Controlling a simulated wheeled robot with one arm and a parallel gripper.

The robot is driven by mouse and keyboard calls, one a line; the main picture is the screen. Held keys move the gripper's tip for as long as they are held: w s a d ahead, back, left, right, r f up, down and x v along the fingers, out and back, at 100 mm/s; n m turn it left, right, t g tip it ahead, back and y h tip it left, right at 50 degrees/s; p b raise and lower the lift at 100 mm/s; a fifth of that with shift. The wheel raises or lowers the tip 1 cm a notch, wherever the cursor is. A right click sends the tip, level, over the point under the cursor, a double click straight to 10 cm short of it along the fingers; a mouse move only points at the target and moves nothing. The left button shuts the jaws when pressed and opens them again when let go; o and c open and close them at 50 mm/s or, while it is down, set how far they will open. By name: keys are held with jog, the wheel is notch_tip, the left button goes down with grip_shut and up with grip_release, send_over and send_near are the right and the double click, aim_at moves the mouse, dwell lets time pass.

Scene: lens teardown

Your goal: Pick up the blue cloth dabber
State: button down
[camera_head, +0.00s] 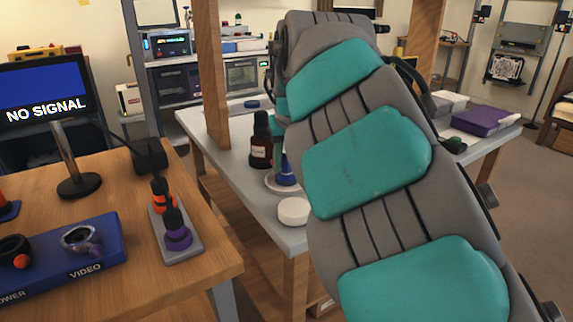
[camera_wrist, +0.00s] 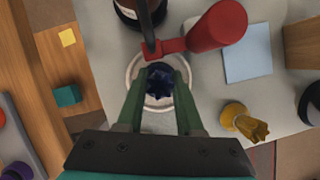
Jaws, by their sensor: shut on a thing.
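The blue cloth dabber (camera_wrist: 160,79) is a dark blue, fluted piece seen from above in the wrist view. It sits between the two green fingers of my gripper (camera_wrist: 159,88), which is shut on it. A round white dish (camera_wrist: 152,104) lies below and around it. In the head view the dabber (camera_head: 287,171) shows as a small blue cone over the dish (camera_head: 271,186), partly hidden by my arm. I cannot tell whether it touches the dish. My gripper is mostly hidden behind my arm there.
A brown bottle (camera_head: 261,142) stands close behind the dish. A red cylinder (camera_wrist: 217,27) is close to the fingers. A yellow fluted piece (camera_wrist: 245,121) and a pale blue sheet (camera_wrist: 247,59) lie to the right. A white puck (camera_head: 293,211) is near the table's front corner.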

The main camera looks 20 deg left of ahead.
aim_at(286, 156)
jog(key=shift+w+r, duration=0.1)
jog(key=shift+r, duration=3.55)
jog(key=shift+s+a+r, duration=0.15)
jog(key=shift+s+r, duration=0.05)
jog(key=shift+r, duration=0.75)
jog(key=shift+w+r, duration=0.1)
jog(key=shift+r, duration=0.1)
jog(key=shift+d, duration=0.2)
jog(key=c, duration=1.1)
grip_release()
grip_shut()
